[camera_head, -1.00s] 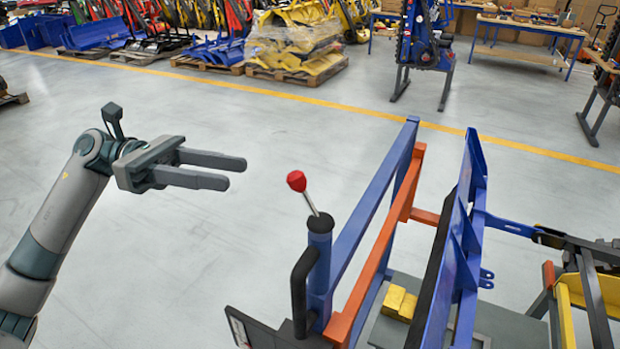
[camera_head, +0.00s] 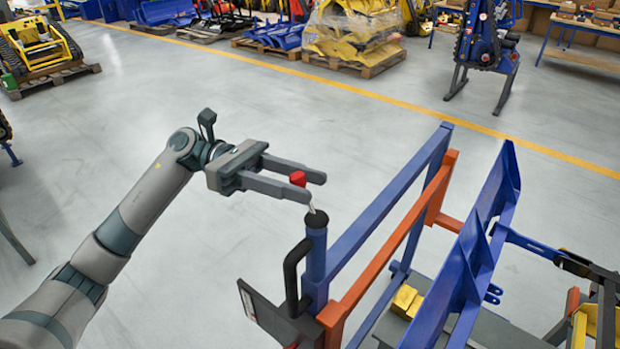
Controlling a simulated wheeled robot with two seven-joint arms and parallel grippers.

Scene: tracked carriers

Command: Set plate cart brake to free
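The plate cart (camera_head: 340,245) has a blue and orange frame and stands at the lower middle and right. Its brake lever has a red knob (camera_head: 298,178) on a short metal rod, which rises from the top of a blue post (camera_head: 316,255). The rod leans up and to the left. My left gripper (camera_head: 316,186) is open, with its two fingers pointing right. The red knob shows between the fingertips, partly covered by the nearer finger. I cannot tell whether a finger touches it. My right gripper is not in view.
A black handle (camera_head: 292,275) sticks out from the post's left side. A blue slanted panel (camera_head: 470,255) and yellow blocks (camera_head: 405,300) are on the cart. Pallets with machines stand far back.

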